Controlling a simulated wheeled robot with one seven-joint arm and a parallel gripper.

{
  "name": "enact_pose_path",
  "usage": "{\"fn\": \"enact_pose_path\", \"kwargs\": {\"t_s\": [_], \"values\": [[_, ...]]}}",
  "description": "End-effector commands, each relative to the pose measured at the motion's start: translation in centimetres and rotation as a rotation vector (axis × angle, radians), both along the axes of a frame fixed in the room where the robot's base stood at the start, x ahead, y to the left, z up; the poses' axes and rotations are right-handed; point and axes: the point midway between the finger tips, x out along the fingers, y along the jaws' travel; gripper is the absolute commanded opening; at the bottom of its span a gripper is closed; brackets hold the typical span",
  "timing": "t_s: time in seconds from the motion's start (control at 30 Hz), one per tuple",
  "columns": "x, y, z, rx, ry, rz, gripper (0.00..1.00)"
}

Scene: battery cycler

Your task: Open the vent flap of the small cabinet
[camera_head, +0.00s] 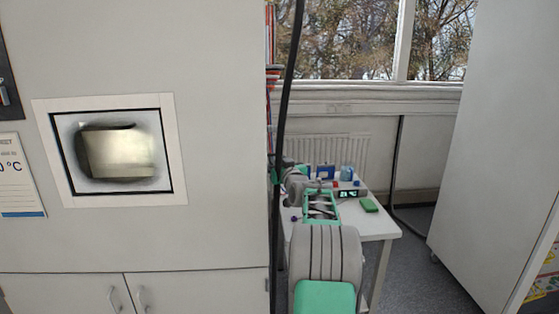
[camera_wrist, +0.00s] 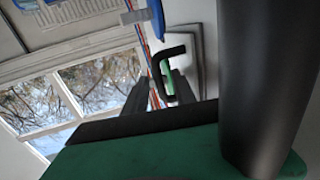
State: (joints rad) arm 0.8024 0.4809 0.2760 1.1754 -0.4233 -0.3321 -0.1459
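In the wrist view a black bent handle (camera_wrist: 170,52) stands just beyond my gripper (camera_wrist: 161,90). Its two dark fingers look apart, with a gap between them and nothing clearly held. Behind the handle is a pale panel with a dark-grey frame (camera_wrist: 205,60). I cannot tell whether this is the vent flap or whether it is open. In the head view my arm reaches forward to the right of a large grey cabinet (camera_head: 215,120). Its end lies near the cabinet's right edge, partly behind a black cable, and the fingers are not clear there. No small cabinet is clearly identifiable.
A black cable (camera_head: 285,110) hangs close by my arm. A tall grey cabinet (camera_head: 500,130) stands at the right. Floor (camera_head: 408,275) shows free between.

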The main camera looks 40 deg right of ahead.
Motion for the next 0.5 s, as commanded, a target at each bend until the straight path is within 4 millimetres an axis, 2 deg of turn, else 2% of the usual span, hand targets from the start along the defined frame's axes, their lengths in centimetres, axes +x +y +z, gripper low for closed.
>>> {"fn": "enact_pose_path", "kwargs": {"t_s": [0.13,0.5], "values": [[-0.03,0.00,-0.02,0.000,0.000,0.000,0.32],[-0.07,-0.02,-0.02,0.000,0.000,-0.001,0.01]]}}
